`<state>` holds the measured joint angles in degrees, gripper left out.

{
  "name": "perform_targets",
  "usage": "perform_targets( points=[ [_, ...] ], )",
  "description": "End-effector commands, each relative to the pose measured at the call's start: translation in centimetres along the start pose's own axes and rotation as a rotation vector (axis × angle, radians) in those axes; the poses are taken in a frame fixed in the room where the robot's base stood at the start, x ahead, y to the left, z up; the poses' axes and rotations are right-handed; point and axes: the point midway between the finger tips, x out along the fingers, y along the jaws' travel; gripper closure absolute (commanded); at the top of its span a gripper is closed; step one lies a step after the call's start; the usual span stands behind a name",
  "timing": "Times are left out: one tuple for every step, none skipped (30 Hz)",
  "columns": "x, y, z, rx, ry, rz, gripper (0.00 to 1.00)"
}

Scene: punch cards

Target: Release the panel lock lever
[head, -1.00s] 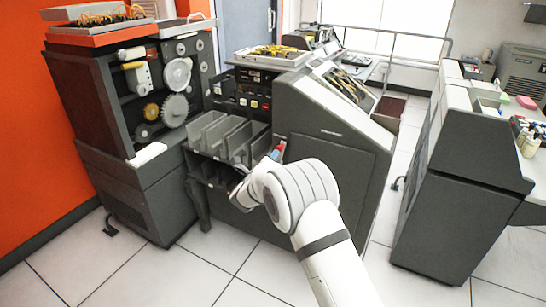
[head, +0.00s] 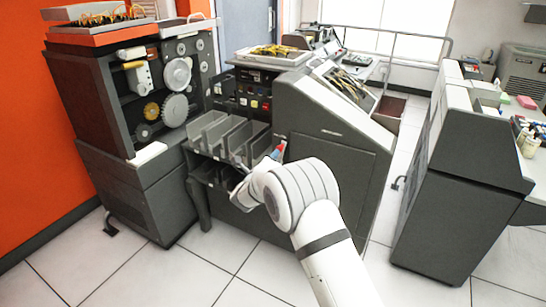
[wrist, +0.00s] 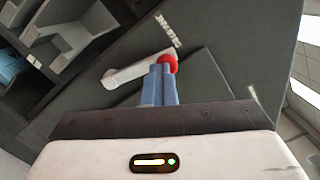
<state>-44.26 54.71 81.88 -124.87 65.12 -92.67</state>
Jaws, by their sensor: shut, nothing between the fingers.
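The panel lock lever is a pale grey bar (wrist: 132,73) with a red knob (wrist: 167,63) at its right end in the wrist view. It lies across the dark grey panel (wrist: 180,90) of the machine. My gripper (wrist: 163,69) has its two blue fingers pressed together, with their tips at the red knob. The tips overlap the knob in the picture; I cannot tell whether they touch it. In the head view a small red and blue spot (head: 277,152) shows at the machine's left edge, above my white wrist. My arm hides most of the lever there.
Grey card bins (head: 232,140) stand left of the panel; their compartments (wrist: 60,40) also show in the wrist view. A machine with gears (head: 174,90) is further left. A dark cabinet (head: 445,190) stands at the right. Tiled floor (head: 225,262) is open in front.

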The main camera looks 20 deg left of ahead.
Motion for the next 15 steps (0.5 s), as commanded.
perform_targets(
  points=[
    [0.6, -0.6, -0.4, 0.004, 0.008, -0.012, 1.0],
    [0.6, -0.6, -0.4, 0.003, 0.008, -0.012, 1.0],
    [0.6, -0.6, -0.6, 0.003, 0.008, -0.012, 1.0],
    [0.5, -0.5, -0.8, 0.003, 0.009, -0.012, 1.0],
    [0.4, -0.4, -1.0, 0.002, 0.008, -0.012, 1.0],
    [0.3, -0.2, -1.4, 0.002, 0.008, -0.011, 1.0],
    [0.2, -0.1, -1.9, 0.001, 0.008, -0.011, 1.0],
    [0.1, 0.1, -2.4, 0.0, 0.007, -0.01, 1.0],
    [-0.1, 0.3, -3.1, -0.001, 0.007, -0.009, 1.0],
    [-0.3, 0.4, -3.7, -0.001, 0.007, -0.009, 1.0],
    [-0.5, 0.6, -4.3, -0.002, 0.005, -0.008, 1.0],
    [-1.5, 0.4, -3.9, -0.001, -0.001, -0.006, 1.0],
    [-2.4, 0.3, -3.7, -0.001, -0.001, -0.004, 1.0],
    [-3.1, 0.3, -3.6, -0.001, -0.002, -0.005, 1.0],
    [-4.1, 0.4, -3.6, -0.002, -0.001, -0.004, 1.0]
  ],
)
